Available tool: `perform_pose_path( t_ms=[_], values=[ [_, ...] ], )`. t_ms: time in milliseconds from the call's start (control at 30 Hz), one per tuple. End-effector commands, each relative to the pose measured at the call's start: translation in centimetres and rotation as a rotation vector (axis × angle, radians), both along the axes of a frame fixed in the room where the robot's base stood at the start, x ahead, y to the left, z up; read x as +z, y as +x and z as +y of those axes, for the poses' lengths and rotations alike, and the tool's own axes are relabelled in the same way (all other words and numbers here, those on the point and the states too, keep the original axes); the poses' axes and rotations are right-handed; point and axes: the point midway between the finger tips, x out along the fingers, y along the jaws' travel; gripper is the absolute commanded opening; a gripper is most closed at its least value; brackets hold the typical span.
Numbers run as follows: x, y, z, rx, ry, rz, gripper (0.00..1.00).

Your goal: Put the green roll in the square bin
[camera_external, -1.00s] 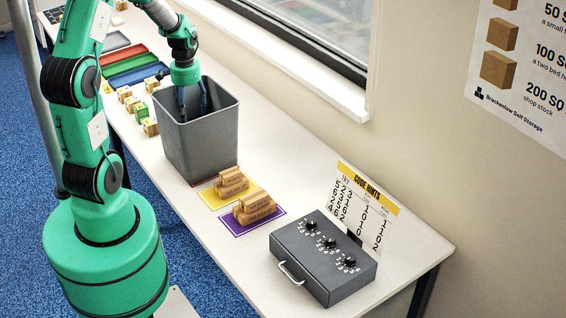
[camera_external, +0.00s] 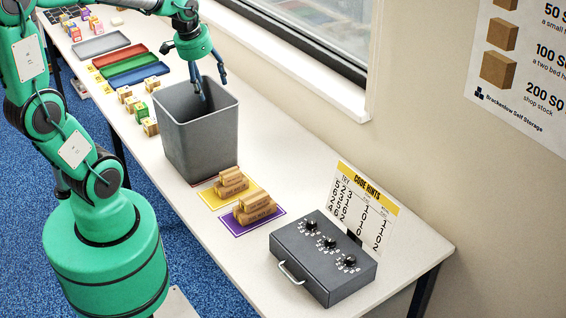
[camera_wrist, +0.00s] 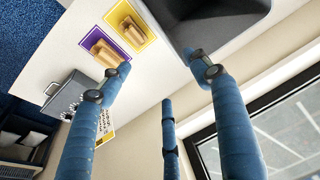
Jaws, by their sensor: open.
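The square bin (camera_external: 200,145) is a tall dark grey tub on the white table in the outside view. Part of it shows at the top of the wrist view (camera_wrist: 215,12). My gripper (camera_external: 213,87) is above the bin's far right part, its blue fingers spread. In the wrist view my gripper (camera_wrist: 160,75) is open with nothing between the fingers. I cannot make out a green roll for certain. A small green block-like item (camera_external: 141,110) stands among the little cartons left of the bin. The bin's floor is hidden.
A grey dial box (camera_external: 325,257) and a code sheet (camera_external: 362,208) stand farther right. Red, green and blue trays (camera_external: 132,67) lie behind left. The window wall borders the table.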

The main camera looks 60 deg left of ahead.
Motion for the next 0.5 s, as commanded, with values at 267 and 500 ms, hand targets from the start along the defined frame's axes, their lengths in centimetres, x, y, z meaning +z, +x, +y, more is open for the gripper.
perform_pose_path(
  t_ms=[267, 500],
  values=[
    [5.2, -5.3, -7.2, -0.060, -0.005, -0.117, 0.63],
    [7.3, -9.8, -11.1, -0.098, -0.026, -0.196, 0.63]
  ],
)
